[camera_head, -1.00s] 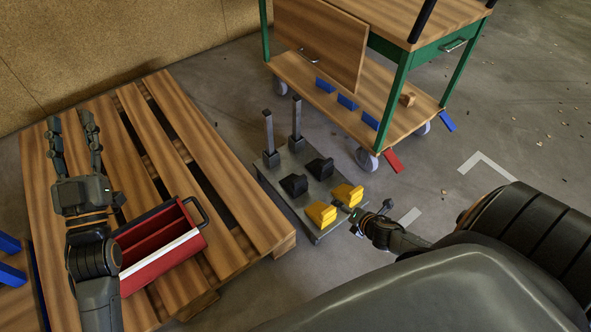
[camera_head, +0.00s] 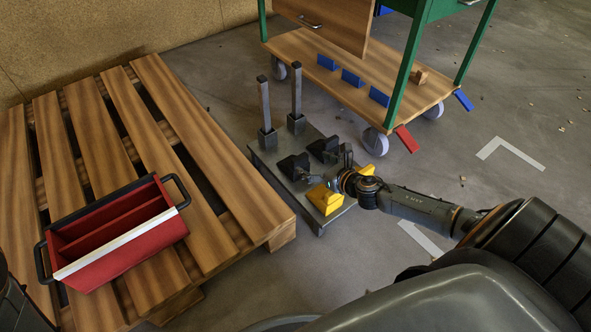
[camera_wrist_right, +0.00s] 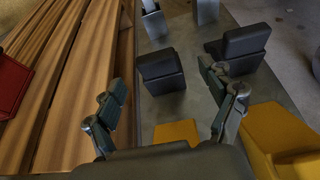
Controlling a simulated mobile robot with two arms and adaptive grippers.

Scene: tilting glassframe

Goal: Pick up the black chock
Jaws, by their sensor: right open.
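Two black chocks stand on a low grey metal plate (camera_head: 318,224): one nearer the pallet (camera_head: 293,166) and one farther right (camera_head: 324,149). In the right wrist view, the nearer black chock (camera_wrist_right: 160,72) lies ahead, between the lines of the fingers, and the other black chock (camera_wrist_right: 240,47) is beyond the right finger. My right gripper (camera_head: 328,168) is open and empty, above the plate between the black and yellow chocks; its fingers also show in the wrist view (camera_wrist_right: 165,100). My left gripper is out of view; only part of that arm shows at the lower left.
Two yellow chocks (camera_head: 325,200) (camera_head: 366,170) stand on the plate's near side, close to my right gripper. Two upright posts (camera_head: 264,105) (camera_head: 297,92) rise at its far side. A wooden pallet (camera_head: 225,165) with a red toolbox (camera_head: 120,250) is left. A wheeled workbench (camera_head: 345,88) stands behind.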

